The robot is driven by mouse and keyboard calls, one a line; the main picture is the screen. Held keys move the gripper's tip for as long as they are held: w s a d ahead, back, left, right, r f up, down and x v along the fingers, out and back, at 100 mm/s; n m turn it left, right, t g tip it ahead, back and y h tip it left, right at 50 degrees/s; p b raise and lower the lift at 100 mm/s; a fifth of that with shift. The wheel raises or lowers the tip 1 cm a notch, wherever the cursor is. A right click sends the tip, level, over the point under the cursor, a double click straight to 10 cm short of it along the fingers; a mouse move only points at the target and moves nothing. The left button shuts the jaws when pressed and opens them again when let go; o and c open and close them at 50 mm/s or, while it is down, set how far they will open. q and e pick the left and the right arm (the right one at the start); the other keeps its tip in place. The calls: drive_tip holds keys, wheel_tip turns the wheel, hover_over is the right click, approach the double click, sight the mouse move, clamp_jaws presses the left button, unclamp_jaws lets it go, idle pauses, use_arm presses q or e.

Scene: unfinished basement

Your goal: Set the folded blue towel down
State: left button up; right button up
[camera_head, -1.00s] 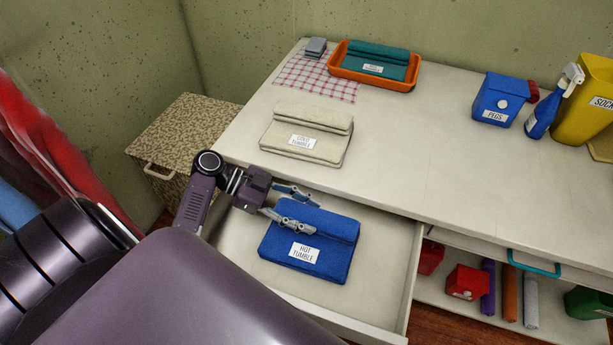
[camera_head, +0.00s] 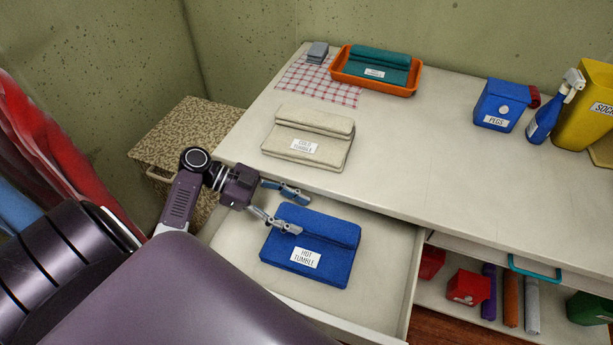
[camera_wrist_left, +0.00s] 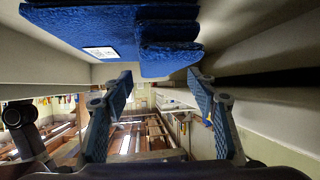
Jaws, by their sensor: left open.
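The folded blue towel (camera_head: 325,242), labelled "HOT TUMBLE", lies flat inside the open drawer (camera_head: 388,285). My left gripper (camera_head: 293,211) is open and empty at the towel's upper left side. Its lower finger is in front of the towel's left edge in the head view; I cannot tell whether it touches. In the left wrist view the towel (camera_wrist_left: 130,28) shows at the top, and the open fingers of the left gripper (camera_wrist_left: 163,100) are spread apart with nothing between them. My right gripper is not in view.
A beige towel (camera_head: 308,138), labelled "COLD TUMBLE", lies on the white tabletop (camera_head: 420,150) behind the drawer. An orange tray (camera_head: 342,75) holds a teal towel (camera_head: 380,65). A blue pegs box (camera_head: 500,103) and spray bottle (camera_head: 545,118) stand at right. A patterned hamper (camera_head: 185,135) stands left.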

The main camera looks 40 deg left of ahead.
use_arm(q)
drive_tip(key=v, duration=0.8)
drive_tip(key=shift+a, duration=0.15)
